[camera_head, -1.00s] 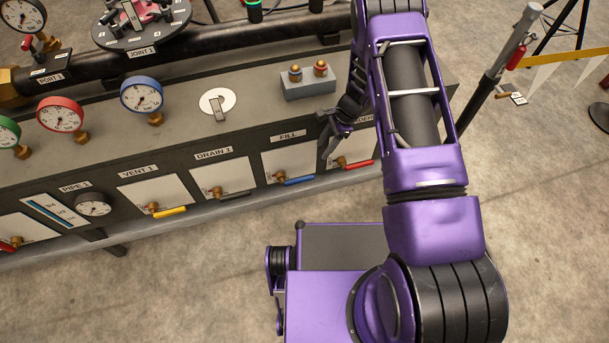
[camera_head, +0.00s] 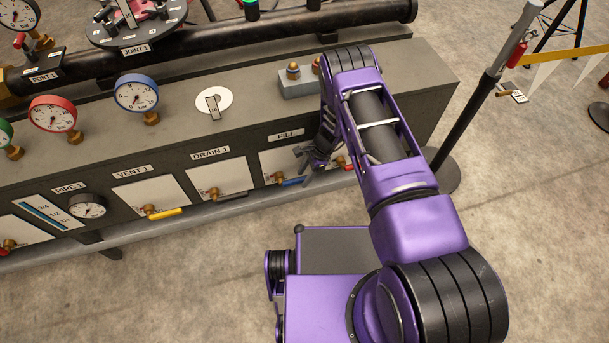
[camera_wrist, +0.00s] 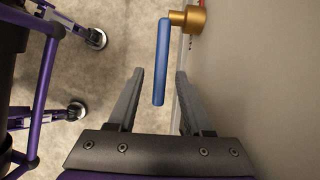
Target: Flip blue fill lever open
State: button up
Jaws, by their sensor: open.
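The blue fill lever (camera_head: 292,182) sits below the FILL label on the front of the grey console. In the wrist view the blue lever (camera_wrist: 162,65) runs up and down the picture, joined at its top to a brass valve body (camera_wrist: 188,19). My gripper (camera_wrist: 156,84) is open. The lever's free end lies between the two fingers, nearer the picture's middle, with a gap on each side; I cannot tell whether it is at the same depth as the fingertips. In the head view my gripper (camera_head: 306,158) is at the FILL panel, partly hidden by my arm.
A yellow lever (camera_head: 165,213) and a dark drain lever (camera_head: 233,196) are on panels to the left. A red lever (camera_head: 349,167) is just right of my gripper, partly hidden. The console wall (camera_wrist: 250,70) is close on the right in the wrist view.

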grip_shut()
dwell(1.4)
